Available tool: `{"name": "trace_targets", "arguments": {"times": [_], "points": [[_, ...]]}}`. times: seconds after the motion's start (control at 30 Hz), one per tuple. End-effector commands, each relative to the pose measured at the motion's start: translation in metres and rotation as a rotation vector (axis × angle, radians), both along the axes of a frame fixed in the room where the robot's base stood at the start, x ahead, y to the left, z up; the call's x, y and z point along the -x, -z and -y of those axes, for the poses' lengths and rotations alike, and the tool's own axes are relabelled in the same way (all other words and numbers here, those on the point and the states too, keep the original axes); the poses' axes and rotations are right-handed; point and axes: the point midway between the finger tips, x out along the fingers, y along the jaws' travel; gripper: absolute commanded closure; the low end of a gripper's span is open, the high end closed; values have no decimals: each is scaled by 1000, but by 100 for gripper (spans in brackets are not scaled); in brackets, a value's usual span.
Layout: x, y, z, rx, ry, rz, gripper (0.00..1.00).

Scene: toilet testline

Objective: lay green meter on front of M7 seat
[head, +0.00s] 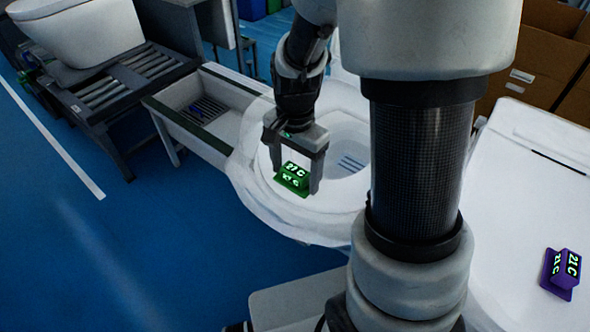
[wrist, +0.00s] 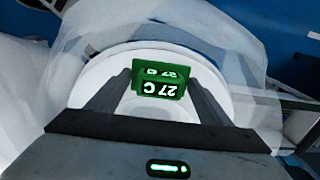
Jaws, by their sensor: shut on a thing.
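The green meter (head: 292,177) is a small block with a lit "27 C" on its faces. My gripper (head: 295,185) is shut on it, one finger on each side, above the front part of a white toilet seat (head: 262,192). The wrist view shows the green meter (wrist: 158,82) between the two fingers, with the white seat ring (wrist: 95,70) around and behind it. I cannot tell whether the meter touches the seat. No M7 label is readable.
A purple meter (head: 561,272) lies on a white surface (head: 500,250) at the right. A shallow white tray (head: 190,120) and a roller conveyor (head: 130,75) stand to the left. Cardboard boxes (head: 540,60) are at the back right. Blue floor (head: 130,240) is clear at left.

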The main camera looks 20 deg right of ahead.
Motion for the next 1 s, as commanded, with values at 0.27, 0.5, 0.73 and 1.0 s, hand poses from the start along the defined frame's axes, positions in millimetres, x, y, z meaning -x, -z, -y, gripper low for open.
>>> {"name": "trace_targets", "arguments": {"times": [0.27, 0.5, 0.73, 1.0], "points": [[0, 2, 0, 0, 0, 0, 8], [0, -3, 0, 0, 0, 0, 8], [-1, -38, 0, -1, -1, 5, 8], [-1, -95, 0, -1, 0, 3, 8]]}}
